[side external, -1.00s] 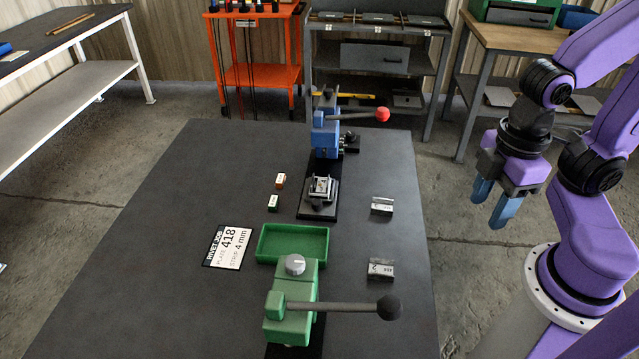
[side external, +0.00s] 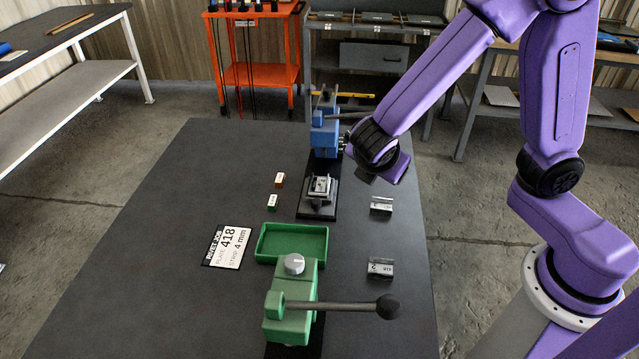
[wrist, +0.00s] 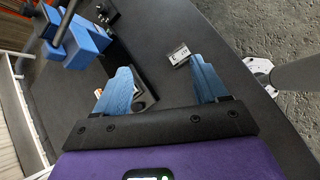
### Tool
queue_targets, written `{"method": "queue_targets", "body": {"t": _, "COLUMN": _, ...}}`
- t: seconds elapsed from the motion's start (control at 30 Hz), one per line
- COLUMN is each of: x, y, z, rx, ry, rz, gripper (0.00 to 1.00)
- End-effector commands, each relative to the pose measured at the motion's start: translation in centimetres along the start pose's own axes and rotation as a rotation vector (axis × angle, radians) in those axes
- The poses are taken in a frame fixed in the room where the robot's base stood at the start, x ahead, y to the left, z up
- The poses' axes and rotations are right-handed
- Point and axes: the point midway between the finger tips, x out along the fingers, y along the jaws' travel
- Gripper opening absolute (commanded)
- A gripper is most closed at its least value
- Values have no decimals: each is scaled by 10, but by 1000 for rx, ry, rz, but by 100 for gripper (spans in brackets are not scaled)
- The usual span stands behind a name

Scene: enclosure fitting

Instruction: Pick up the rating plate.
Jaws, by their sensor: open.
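Two small silver metal pieces with printed labels lie on the right side of the dark table: a far one (side external: 381,205) and a near one (side external: 380,268). The labels are too small to read surely, so I cannot tell which is the rating plate. One labelled silver piece (wrist: 179,54) shows in the wrist view, close to the right fingertip and apparently beyond it. My gripper (wrist: 162,68) is open, with nothing between its blue fingers. In the side view my arm reaches over the table's far right part, and the fingers are hidden there.
A blue lever press (side external: 325,135) stands behind a black fixture (side external: 318,205). A green tray (side external: 292,258) and green lever press (side external: 290,305) are nearer.

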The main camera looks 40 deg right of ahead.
Motion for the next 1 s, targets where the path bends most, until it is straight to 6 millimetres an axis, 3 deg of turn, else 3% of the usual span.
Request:
{"method": "queue_targets", "body": {"t": 0.1, "x": 9, "y": 40, "z": -21, "rx": -167, "ry": -140, "rz": 84, "gripper": 72}}
{"method": "queue_targets", "body": {"t": 0.2, "x": 15, "y": 68, "z": -36, "rx": -287, "ry": -239, "rz": 146, "gripper": 72}}
{"method": "queue_targets", "body": {"t": 0.4, "x": 20, "y": 102, "z": -59, "rx": -441, "ry": -364, "rz": 225, "gripper": 72}}
{"method": "queue_targets", "body": {"t": 0.57, "x": 24, "y": 108, "z": -68, "rx": -478, "ry": -392, "rz": 244, "gripper": 72}}
{"method": "queue_targets", "body": {"t": 1.0, "x": 61, "y": 95, "z": -100, "rx": -476, "ry": -390, "rz": 244, "gripper": 72}}
